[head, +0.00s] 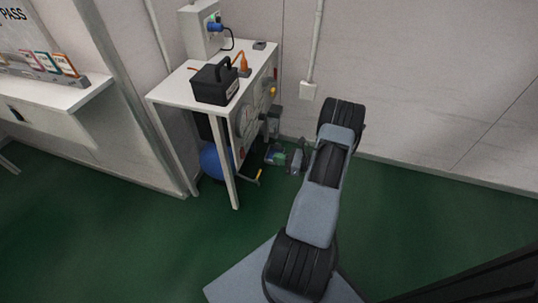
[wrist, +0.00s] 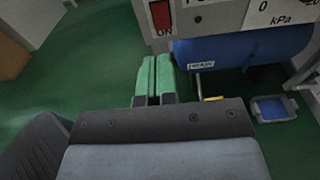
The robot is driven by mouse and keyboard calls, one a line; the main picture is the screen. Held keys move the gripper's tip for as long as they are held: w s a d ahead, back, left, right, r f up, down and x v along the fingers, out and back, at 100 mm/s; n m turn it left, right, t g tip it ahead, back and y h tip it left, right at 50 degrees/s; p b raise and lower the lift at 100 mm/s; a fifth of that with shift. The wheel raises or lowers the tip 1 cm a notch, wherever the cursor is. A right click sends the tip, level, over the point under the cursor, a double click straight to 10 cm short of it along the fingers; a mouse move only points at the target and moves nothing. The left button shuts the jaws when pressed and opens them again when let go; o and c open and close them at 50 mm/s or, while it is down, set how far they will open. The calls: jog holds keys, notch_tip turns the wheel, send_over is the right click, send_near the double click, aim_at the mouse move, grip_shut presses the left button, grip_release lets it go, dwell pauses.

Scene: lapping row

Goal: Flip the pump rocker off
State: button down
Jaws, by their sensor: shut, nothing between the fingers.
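The pump rocker (wrist: 161,16) is a red switch in a dark frame on a light grey panel, at the top of the wrist view. "ON" is printed below it. I cannot tell which end of the rocker is pressed in. My gripper (wrist: 155,60) has two green fingers, shut together and empty. Their tips show just below the rocker and its label in the picture; I see no contact. The rocker cannot be made out in the head view.
A blue tank (wrist: 245,46) lies to the right of the fingers. A blue tray (wrist: 272,108) sits farther right. In the head view, a white table (head: 172,91) carries a black box (head: 214,83) with a handle. Green floor (head: 420,220) is open on the right.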

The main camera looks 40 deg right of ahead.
jog(key=shift+s+d, duration=0.3)
jog(key=shift+s, duration=0.2)
jog(key=shift+r, duration=0.15)
jog(key=s+a+r+n+g+p, duration=0.1)
jog(key=a+r+n+g+p, duration=0.65)
jog(key=r, duration=0.75)
jog(key=a+r+n+g+p, duration=0.5)
jog(key=a+r+n+p, duration=0.5)
jog(key=r, duration=0.5)
jog(key=s+a+r+n+h+p, duration=0.2)
jog(key=s+r+n+h+p, duration=0.1)
jog(key=r, duration=0.5)
jog(key=s+a+r+n+t+h+p, duration=0.1)
jog(key=s+a+r+n+h+p, duration=0.2)
jog(key=r, duration=0.4)
jog(key=s+a+r+n+t+h+p, duration=0.1)
jog(key=s+a+r+n+h+p, duration=0.2)
jog(key=r+n+p, duration=0.2)
notch_tip(320, 180, up, 4)
jog(key=shift+s+f+n+p, duration=0.2)
jog(key=shift+n+p, duration=0.15)
jog(key=shift+p, duration=0.65)
